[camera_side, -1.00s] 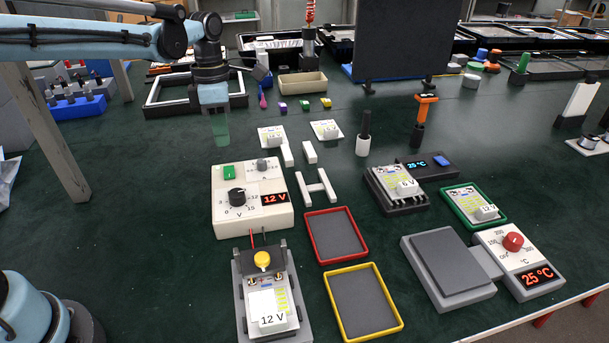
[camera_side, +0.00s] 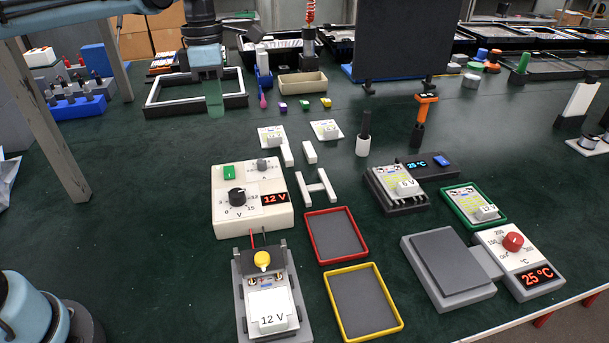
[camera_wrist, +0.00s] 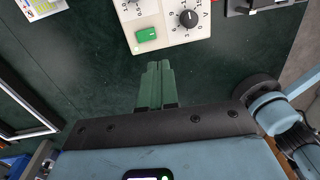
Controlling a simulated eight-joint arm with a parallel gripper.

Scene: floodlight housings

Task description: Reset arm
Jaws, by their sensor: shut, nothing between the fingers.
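My gripper (camera_side: 215,99) hangs fingers-down above the far left of the green bench in the side view, over the right part of the dark rectangular frame. Its green fingers are together with nothing between them. In the wrist view the closed fingers (camera_wrist: 157,82) point toward the cream power supply (camera_wrist: 172,20). In the side view this power supply (camera_side: 225,205) reads 12 V and stands well nearer the camera than my gripper, apart from it.
A test fixture (camera_side: 268,290) holds a 12 V unit at the front. Empty red (camera_side: 313,250) and yellow (camera_side: 338,320) trays lie beside it. A hot plate (camera_side: 447,262) reads 25 °C at right. A tall dark panel (camera_side: 405,40) stands at the back. Bench left of the power supply is clear.

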